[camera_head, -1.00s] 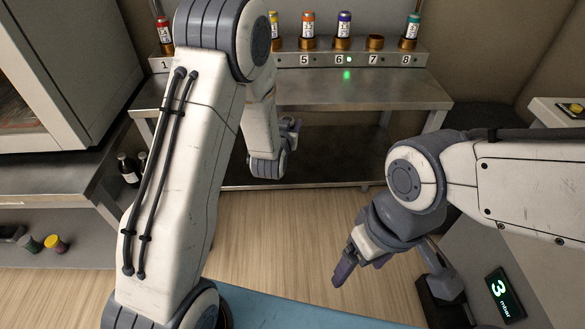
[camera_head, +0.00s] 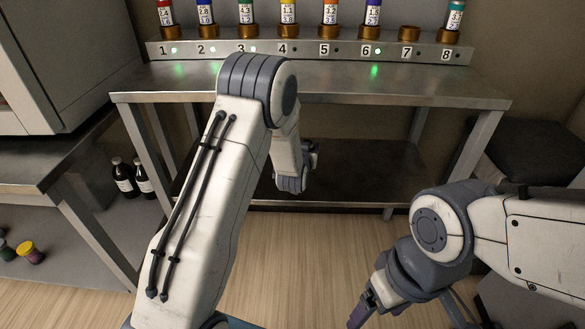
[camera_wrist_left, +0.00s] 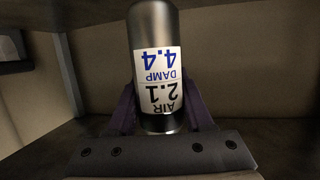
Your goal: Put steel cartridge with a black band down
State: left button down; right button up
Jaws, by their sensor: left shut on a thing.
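In the left wrist view my left gripper (camera_wrist_left: 162,118) is shut on a steel cartridge (camera_wrist_left: 152,28). The cartridge has a white label reading AIR 2.1 and DAMP 4.4. Its lower end looks dark, but I cannot make out a black band clearly. In the head view the left arm reaches toward the bench; its fingers and the cartridge are hidden there. My right gripper (camera_head: 362,312) hangs at the lower right, empty as far as shown, its finger gap unclear.
A steel bench (camera_head: 420,84) stands ahead, with a numbered rack (camera_head: 270,50) at its back. Cartridges with coloured tops fill most sockets; socket 7 (camera_head: 409,34) is empty. The bench top before the rack is clear. Dark bottles (camera_head: 124,178) stand under the left counter.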

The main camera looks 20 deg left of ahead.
pick_arm(q)
jog(key=shift+w+a+f+b, duration=0.1)
jog(key=shift+a+f+b, duration=0.3)
jog(key=shift+a+f, duration=0.85)
jog(key=shift+w+a+f+b, duration=0.1)
jog(key=shift+a+f+b, duration=0.3)
jog(key=shift+a+f, duration=0.8)
jog(key=shift+w+a+f+b, duration=0.1)
jog(key=shift+a+f+b, duration=0.3)
jog(key=shift+a+f, duration=0.8)
jog(key=shift+d+f, duration=0.35)
jog(key=shift+f, duration=0.15)
jog(key=shift+c, duration=1.5)
grip_release()
